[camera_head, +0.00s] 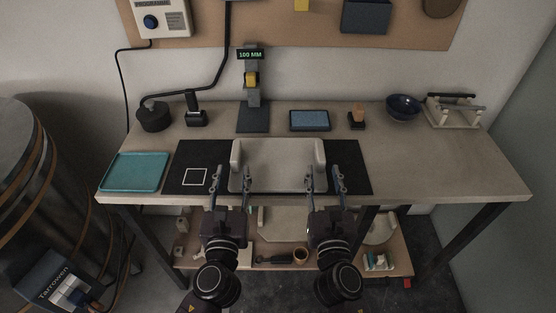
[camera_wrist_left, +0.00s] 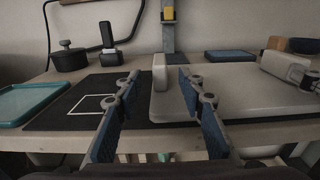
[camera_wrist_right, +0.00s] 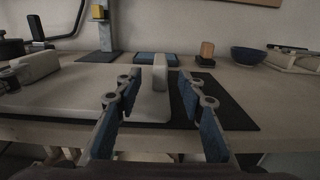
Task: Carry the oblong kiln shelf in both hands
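The oblong kiln shelf (camera_head: 277,160) is a pale slab with a raised grip block at each end. It lies flat on a black mat at the table's front. My left gripper (camera_head: 226,178) is open at the near end of the left block (camera_wrist_left: 160,73), which shows between its fingers in the left wrist view. My right gripper (camera_head: 324,174) is open at the near end of the right block (camera_wrist_right: 160,72), likewise between its fingers in the right wrist view. Neither gripper is closed on the shelf. I cannot tell whether the fingertips overlap the blocks.
The black mat (camera_head: 350,170) bears a white square outline at left. A teal tray (camera_head: 135,172) lies left of it. Behind stand a gauge stand reading 100 MM (camera_head: 252,90), a blue-topped block (camera_head: 309,120), a dark bowl (camera_head: 402,107) and a rack (camera_head: 455,111). A lower shelf holds several items.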

